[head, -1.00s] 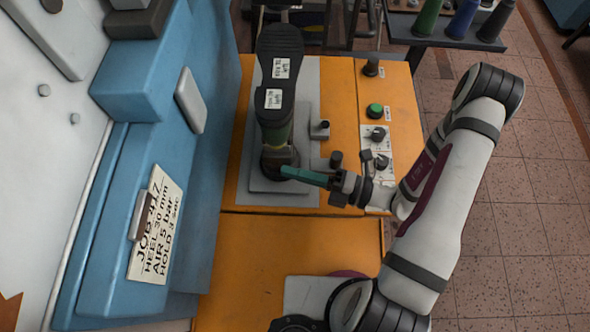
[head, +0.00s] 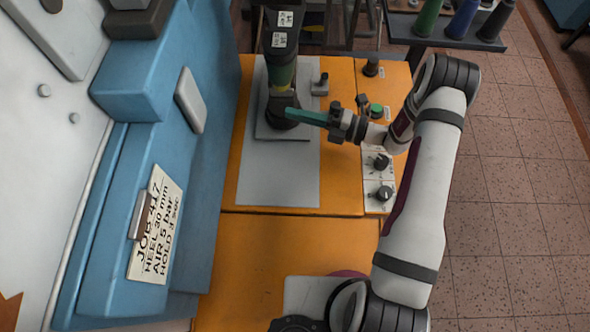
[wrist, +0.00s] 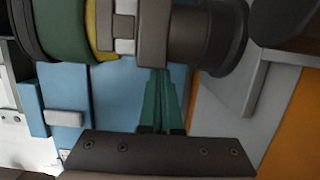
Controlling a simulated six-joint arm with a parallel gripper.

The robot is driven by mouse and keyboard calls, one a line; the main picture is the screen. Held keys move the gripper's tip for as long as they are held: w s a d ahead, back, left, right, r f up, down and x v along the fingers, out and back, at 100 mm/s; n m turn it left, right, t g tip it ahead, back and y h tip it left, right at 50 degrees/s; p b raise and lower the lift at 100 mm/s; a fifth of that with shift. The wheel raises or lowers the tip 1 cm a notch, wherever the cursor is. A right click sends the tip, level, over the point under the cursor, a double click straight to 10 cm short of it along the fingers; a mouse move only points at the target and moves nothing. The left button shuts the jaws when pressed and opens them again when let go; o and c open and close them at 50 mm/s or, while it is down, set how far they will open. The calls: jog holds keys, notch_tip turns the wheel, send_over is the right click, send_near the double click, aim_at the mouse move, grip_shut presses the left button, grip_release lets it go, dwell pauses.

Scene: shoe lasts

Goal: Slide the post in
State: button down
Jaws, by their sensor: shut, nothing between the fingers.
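The post (head: 281,78) stands upright on a sliding grey plate (head: 283,134), with a green band and a dark foot. A shoe last with its dark sole up and white labels (head: 282,28) sits on top and runs out of the head view. In the wrist view the post (wrist: 185,30) lies across the top, with green, yellow and dark metal parts. My gripper (head: 290,113) is shut and empty, its teal fingers against or very near the near right side of the post's foot. The fingertips also show in the wrist view (wrist: 166,72); exact contact is hidden there.
A grey strip (head: 278,182) lies bare on the orange table (head: 290,250) in front of the plate. A blue machine (head: 200,190) stands close on the left. Knobs (head: 382,162) and a green button (head: 376,109) are right of the strip. Spools (head: 465,20) stand behind.

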aim_at(295, 100)
jog(key=shift+w, duration=2.05)
